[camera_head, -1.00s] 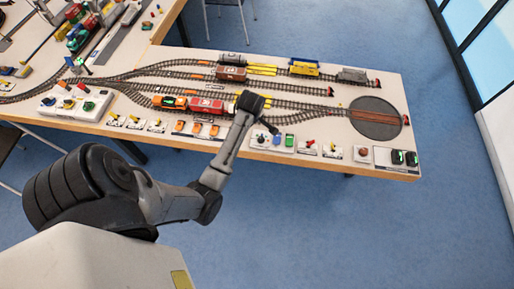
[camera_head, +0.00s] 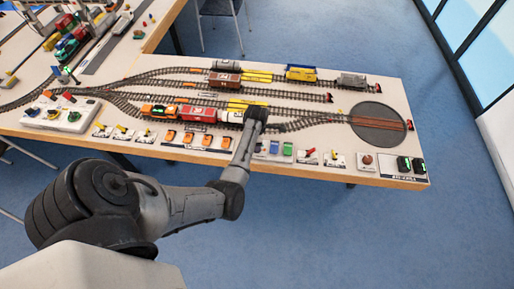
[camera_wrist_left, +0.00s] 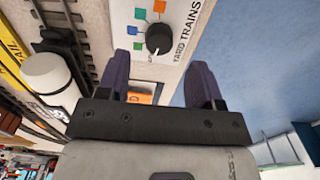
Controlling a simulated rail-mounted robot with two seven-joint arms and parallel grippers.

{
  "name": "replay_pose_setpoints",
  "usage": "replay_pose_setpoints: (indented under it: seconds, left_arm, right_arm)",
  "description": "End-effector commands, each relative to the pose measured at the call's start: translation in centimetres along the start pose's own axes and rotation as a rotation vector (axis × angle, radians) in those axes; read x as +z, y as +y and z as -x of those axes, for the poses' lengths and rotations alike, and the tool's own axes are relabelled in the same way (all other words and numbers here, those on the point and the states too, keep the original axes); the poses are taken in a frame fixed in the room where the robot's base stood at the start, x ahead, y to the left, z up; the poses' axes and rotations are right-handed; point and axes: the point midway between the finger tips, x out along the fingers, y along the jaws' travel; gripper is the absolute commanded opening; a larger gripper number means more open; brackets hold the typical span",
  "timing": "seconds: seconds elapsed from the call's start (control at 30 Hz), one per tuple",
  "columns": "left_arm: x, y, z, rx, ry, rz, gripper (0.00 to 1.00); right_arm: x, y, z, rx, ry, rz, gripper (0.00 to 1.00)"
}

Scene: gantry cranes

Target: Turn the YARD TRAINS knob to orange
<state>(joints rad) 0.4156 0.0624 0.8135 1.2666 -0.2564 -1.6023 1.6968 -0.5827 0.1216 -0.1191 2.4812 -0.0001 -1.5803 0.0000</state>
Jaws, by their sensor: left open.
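In the left wrist view the YARD TRAINS knob (camera_wrist_left: 159,39) is a round black dial on a white panel (camera_wrist_left: 172,68). My left gripper (camera_wrist_left: 161,73) is open and empty. Its two dark fingers reach toward the panel, and the knob shows between and just beyond their tips. In the head view my left gripper (camera_head: 257,116) is over the table's front edge and the knob cannot be made out.
Tracks with an orange locomotive (camera_head: 160,111) and a red wagon (camera_head: 197,115) run behind the panels. Blue and green pieces (camera_head: 281,149), a red lever (camera_head: 309,154) and a turntable (camera_head: 378,123) are to the right. A white cylinder (camera_wrist_left: 46,73) is left of the fingers.

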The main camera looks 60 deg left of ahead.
Motion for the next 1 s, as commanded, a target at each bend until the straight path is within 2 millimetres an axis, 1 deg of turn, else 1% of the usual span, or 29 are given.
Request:
replay_pose_setpoints:
  seconds: [0.03, 0.1, 0.3, 0.5, 0.77, 0.8, 1.0]
  left_arm:
    - [-0.1, 0.0, -1.0, -0.001, 0.002, 0.0, 0.6]
    - [-0.1, 0.0, -2.0, -0.002, 0.002, 0.0, 0.6]
    - [0.0, 0.0, -3.9, -0.001, 0.001, -0.001, 0.6]
    - [0.0, 0.0, -4.6, 0.001, 0.0, -0.001, 0.6]
    - [0.0, 0.0, -4.7, 0.001, 0.0, -0.001, 0.6]
    - [0.0, 0.0, -4.6, 0.001, 0.0, -0.001, 0.59]
    - [0.0, 0.0, -4.6, 0.001, 0.0, -0.001, 0.4]
  right_arm:
    - [0.1, -0.1, -0.3, -0.001, 0.001, -0.001, 0.43]
    - [0.1, -0.1, -0.5, -0.003, 0.002, -0.003, 0.43]
    - [0.2, -0.2, -0.9, -0.005, 0.003, -0.005, 0.43]
    - [0.2, -0.2, -1.0, -0.005, 0.003, -0.005, 0.43]
    - [0.2, -0.2, -1.1, -0.003, 0.002, -0.002, 0.43]
    - [0.2, -0.1, -1.1, -0.002, 0.002, -0.001, 0.43]
    - [0.2, 0.1, -1.1, 0.003, 0.001, 0.005, 0.43]
